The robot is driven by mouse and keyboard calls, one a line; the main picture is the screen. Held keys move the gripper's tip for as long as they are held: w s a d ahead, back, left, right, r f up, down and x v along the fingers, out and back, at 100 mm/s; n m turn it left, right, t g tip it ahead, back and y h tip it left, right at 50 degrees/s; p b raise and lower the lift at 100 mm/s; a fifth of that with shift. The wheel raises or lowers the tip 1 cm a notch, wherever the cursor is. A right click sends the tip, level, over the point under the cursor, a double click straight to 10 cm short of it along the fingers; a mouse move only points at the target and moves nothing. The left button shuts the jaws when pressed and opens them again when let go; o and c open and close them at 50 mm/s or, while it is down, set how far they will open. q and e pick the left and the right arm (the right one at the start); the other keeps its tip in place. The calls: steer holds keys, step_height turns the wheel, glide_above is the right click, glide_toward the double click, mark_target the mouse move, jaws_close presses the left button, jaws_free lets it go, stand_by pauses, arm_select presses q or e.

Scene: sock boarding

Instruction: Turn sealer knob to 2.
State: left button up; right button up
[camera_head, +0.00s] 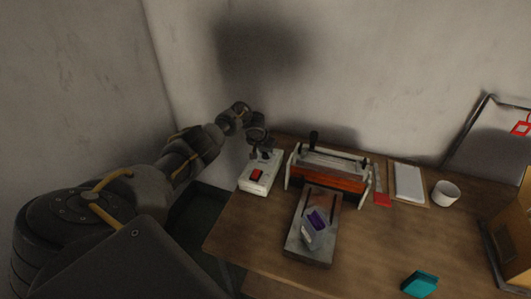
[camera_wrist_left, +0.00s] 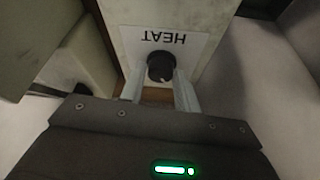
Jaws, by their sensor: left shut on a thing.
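The sealer (camera_head: 325,172) stands at the back of the wooden table. Left of it is a pale control box (camera_head: 258,176) with a red switch. In the left wrist view, a black knob (camera_wrist_left: 160,66) sits on a white plate marked HEAT (camera_wrist_left: 192,42), which appears upside down. My left gripper (camera_head: 262,152) reaches over the back of the control box. In the left wrist view, the left gripper (camera_wrist_left: 160,82) is shut on the knob, one finger on each side. A small pale mark shows on the knob, but I cannot read its setting. My right gripper is not in view.
A grey metal plate with a purple-marked packet (camera_head: 316,222) lies in front of the sealer. To the right are a white pad (camera_head: 408,182), a white cup (camera_head: 445,193), a teal block (camera_head: 419,283) and a cardboard box (camera_head: 512,235).

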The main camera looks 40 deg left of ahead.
arm_select(q)
steer(key=shift+a+f+m+h+b, duration=0.1)
steer(key=shift+f+m+h+b, duration=0.15)
steer(key=shift+m+b, duration=0.5)
steer(key=m+h+b, duration=0.2)
steer(key=m+b, duration=0.2)
steer(key=b, duration=0.3)
steer(key=shift+m, duration=0.35)
steer(key=shift+r+m+b, duration=0.2)
steer(key=shift+m+b, duration=0.2)
steer(key=shift+b, duration=0.2)
steer(key=shift+a, duration=0.1)
steer(key=o, duration=1)
steer(key=shift+c, duration=0.2)
steer(key=shift+r, duration=0.15)
